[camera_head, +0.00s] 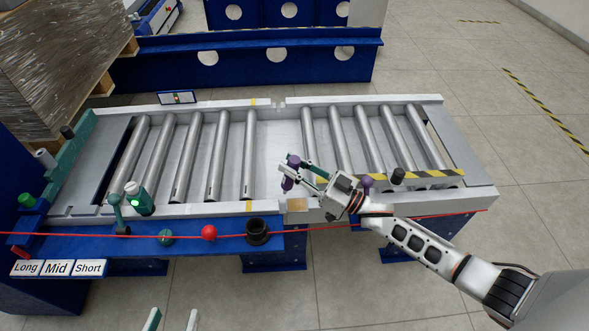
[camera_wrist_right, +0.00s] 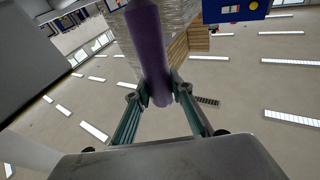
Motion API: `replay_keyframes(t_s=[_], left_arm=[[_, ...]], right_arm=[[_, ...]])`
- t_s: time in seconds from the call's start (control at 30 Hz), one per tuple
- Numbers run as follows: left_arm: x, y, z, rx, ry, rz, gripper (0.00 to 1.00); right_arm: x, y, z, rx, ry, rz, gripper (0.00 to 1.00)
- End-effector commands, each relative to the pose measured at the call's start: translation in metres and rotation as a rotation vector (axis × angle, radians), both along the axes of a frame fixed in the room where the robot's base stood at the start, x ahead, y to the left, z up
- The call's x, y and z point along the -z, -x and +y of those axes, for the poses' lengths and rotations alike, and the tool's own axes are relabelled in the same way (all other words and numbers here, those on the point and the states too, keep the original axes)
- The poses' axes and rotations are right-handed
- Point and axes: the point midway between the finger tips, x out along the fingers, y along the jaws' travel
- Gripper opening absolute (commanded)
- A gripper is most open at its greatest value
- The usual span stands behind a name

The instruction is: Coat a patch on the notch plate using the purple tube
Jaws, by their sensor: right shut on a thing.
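My right gripper (camera_head: 303,178) is shut on the purple tube (camera_head: 289,174), just above the front rail of the roller conveyor. In the right wrist view the tube (camera_wrist_right: 150,50) stands lengthwise between the green fingers of the gripper (camera_wrist_right: 161,97). A bare grey plate (camera_head: 280,155) lies between the two roller groups, with a small tan patch (camera_head: 297,205) on the front rail below the tube. I cannot tell which of these is the notch plate. Two fingertips of my left gripper (camera_head: 172,319) show apart and empty at the bottom edge.
Rollers (camera_head: 200,155) lie on both sides of the plate. A purple knob (camera_head: 367,181) and a black knob (camera_head: 398,176) are right of the gripper. A red line crosses the front.

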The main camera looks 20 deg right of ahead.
Motion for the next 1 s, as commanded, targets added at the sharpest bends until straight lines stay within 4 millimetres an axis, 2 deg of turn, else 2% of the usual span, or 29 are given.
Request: replay_keyframes(t_s=[0.03,0.57,1.0], left_arm=[[-0.009,-0.003,0.000,0.001,0.000,-0.016,0.40],[-0.054,-0.015,0.000,0.001,-0.001,-0.093,0.40],[-0.054,-0.015,0.000,0.001,0.000,-0.094,0.40]], right_arm=[[-0.010,-0.002,0.000,0.000,0.000,-0.008,0.00],[-0.042,-0.001,0.000,-0.001,-0.001,-0.007,0.00],[-0.039,0.000,0.000,0.000,-0.001,-0.001,0.00]])
